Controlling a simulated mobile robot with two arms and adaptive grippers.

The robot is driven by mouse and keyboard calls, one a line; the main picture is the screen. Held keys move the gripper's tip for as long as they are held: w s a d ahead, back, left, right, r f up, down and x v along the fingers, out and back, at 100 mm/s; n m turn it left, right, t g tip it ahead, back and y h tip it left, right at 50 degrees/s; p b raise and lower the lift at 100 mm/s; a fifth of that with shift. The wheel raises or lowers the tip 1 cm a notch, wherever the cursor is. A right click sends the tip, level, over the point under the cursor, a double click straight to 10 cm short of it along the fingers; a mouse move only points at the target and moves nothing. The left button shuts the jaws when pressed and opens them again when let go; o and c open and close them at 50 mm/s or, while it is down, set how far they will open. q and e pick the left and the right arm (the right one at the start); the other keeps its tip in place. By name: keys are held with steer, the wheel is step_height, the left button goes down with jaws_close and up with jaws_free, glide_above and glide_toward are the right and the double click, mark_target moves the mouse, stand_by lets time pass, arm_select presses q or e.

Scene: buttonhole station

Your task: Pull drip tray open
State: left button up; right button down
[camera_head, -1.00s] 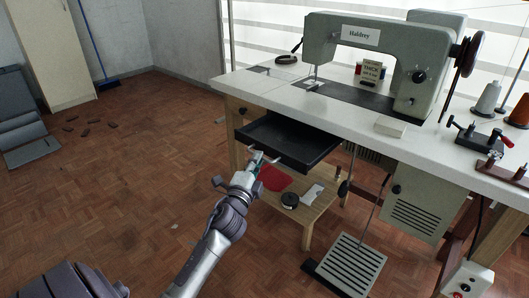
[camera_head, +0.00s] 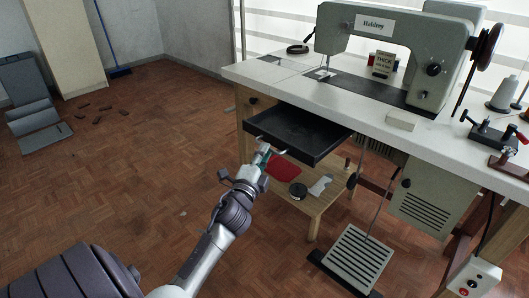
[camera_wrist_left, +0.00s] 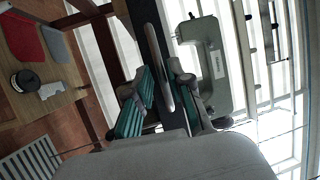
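The black drip tray (camera_head: 302,133) sticks out from under the front of the white sewing table, partly open and empty inside. A pale bar handle (camera_head: 284,153) runs along its front. My left gripper (camera_head: 262,154) is at this handle. In the left wrist view the handle (camera_wrist_left: 157,62) lies between the teal-padded fingers of the left gripper (camera_wrist_left: 160,88), which appear closed around it. The exact contact is partly hidden by the fingers. My right gripper is in neither view.
The white table (camera_head: 290,88) carries a grey sewing machine (camera_head: 432,75). Below the tray, a low wooden stand (camera_head: 313,208) holds a red cloth (camera_head: 284,170) and a dark round roll (camera_head: 298,191). A slatted pedal (camera_head: 357,257) is on the floor. The floor to the left is mostly clear.

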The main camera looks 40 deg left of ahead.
arm_select(q)
steer(key=v, duration=1.1)
steer(key=shift+s+d, duration=0.1)
